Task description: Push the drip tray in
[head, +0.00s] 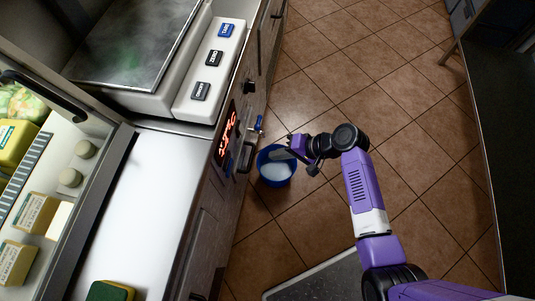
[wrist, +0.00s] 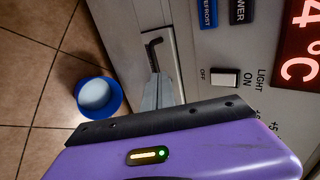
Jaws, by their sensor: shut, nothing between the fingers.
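What looks like the drip tray front (wrist: 138,22) is a narrow pale panel with a dark bent handle (wrist: 153,50), low on the cabinet face in the wrist view. A dark gap runs along its edge. How far it stands out is hard to tell. In the head view a dark handle (head: 246,160) shows on the cabinet front below the red display. My gripper (head: 276,153) is shut and empty, to the right of the cabinet front and above a blue bucket. In the wrist view its grey fingers (wrist: 159,82) point at the panel near the handle; contact cannot be told.
The blue bucket (head: 265,176), with pale contents, stands on the tiled floor beside the cabinet; it also shows in the wrist view (wrist: 81,98). Switches (wrist: 224,78) and a red display (wrist: 302,45) are close. Tiled floor (head: 350,85) is free.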

